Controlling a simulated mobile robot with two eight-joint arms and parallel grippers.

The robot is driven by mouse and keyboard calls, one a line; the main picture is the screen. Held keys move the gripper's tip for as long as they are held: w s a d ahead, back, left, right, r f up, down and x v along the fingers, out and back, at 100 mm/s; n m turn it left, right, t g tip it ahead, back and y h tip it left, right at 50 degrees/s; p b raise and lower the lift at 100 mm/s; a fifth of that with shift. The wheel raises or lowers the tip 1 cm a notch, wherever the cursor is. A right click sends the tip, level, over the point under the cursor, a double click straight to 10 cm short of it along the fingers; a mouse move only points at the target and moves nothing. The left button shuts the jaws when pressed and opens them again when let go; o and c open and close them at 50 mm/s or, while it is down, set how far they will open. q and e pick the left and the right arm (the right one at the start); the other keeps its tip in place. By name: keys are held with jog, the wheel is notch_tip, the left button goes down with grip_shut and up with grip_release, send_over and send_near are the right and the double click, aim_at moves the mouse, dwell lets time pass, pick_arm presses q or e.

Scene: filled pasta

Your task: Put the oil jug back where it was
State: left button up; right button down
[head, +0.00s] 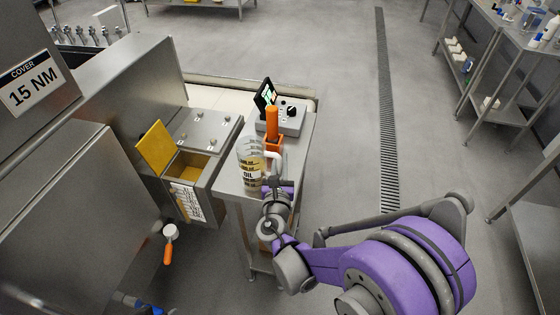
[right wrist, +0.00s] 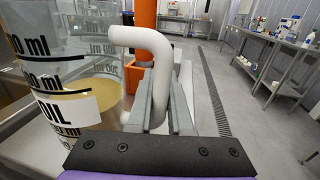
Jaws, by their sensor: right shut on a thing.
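The oil jug (head: 249,165) is a clear measuring jug with black markings, an "OIL" label and a white handle. It stands upright, on or just above the small metal side table (head: 230,182); I cannot tell which. In the right wrist view the jug (right wrist: 62,75) fills the left side, with yellowish oil low in it. My right gripper (head: 272,175) is shut on the jug's white handle (right wrist: 160,75); the gripper's fingers (right wrist: 165,105) show on both sides of the handle. My left gripper is not in view.
An orange tool in an orange holder (head: 273,124) stands right behind the jug. A control box with a screen (head: 287,115) is at the table's far end. Left of the table is a metal unit with an open yellow lid (head: 155,147). Open floor (head: 345,130) lies to the right.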

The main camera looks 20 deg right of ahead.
jog(key=c, duration=1.3)
grip_release()
jog(key=shift+f, duration=0.2)
jog(key=o, duration=0.5)
jog(key=shift+r, duration=0.1)
jog(key=shift+c, duration=0.2)
